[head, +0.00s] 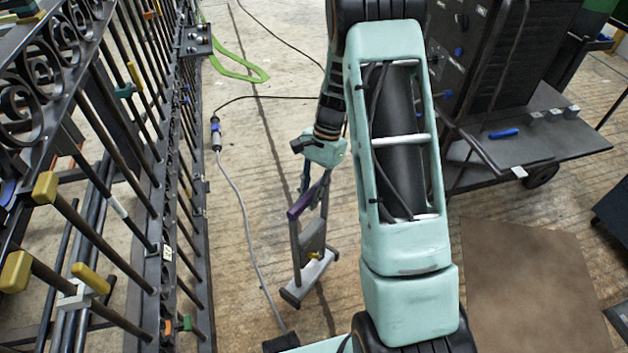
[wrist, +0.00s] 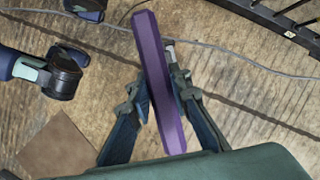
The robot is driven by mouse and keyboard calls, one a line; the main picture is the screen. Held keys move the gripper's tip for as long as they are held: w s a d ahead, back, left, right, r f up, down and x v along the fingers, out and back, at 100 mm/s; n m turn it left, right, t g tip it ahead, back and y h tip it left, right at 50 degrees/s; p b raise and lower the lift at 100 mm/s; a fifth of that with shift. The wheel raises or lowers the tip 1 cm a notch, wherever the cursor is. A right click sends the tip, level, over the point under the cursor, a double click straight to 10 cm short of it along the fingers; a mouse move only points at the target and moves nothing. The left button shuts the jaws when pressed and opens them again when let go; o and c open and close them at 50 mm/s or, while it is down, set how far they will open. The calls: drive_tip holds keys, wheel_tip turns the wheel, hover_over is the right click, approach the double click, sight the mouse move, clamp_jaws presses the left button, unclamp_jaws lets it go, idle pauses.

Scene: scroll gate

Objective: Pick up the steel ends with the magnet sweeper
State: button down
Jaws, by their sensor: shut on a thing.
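The magnet sweeper (head: 312,243) has a purple bar handle, a grey frame and a wide pale base (head: 308,277). It hangs or stands slightly tilted over the wooden floor in the middle of the head view; I cannot tell whether its base touches the floor. My gripper (head: 316,180) is shut on the purple handle (wrist: 158,80), which runs between the two fingers in the wrist view. The sweeper's lower part is mostly hidden in the wrist view. I cannot make out any steel ends on the floor in either view.
The black scroll gate (head: 130,150), with several clamps, fills the left. A grey cable (head: 238,195) with a blue connector (head: 215,130) lies between gate and sweeper. A green strap (head: 240,68) lies behind. A dark cart (head: 520,145) stands right, beyond a brown mat (head: 530,285).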

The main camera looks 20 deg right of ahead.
drive_tip(key=shift+a+f+m, duration=0.15)
drive_tip(key=shift+f+m, duration=0.15)
drive_tip(key=shift+f, duration=0.6)
wheel_tip(320, 180, down, 7)
drive_tip(key=b, duration=0.6)
drive_tip(key=shift+f+b, duration=0.2)
drive_tip(key=shift+b, duration=0.1)
drive_tip(key=shift+r, duration=0.15)
drive_tip(key=shift+r+p, duration=2.95)
drive_tip(key=shift+r, duration=0.5)
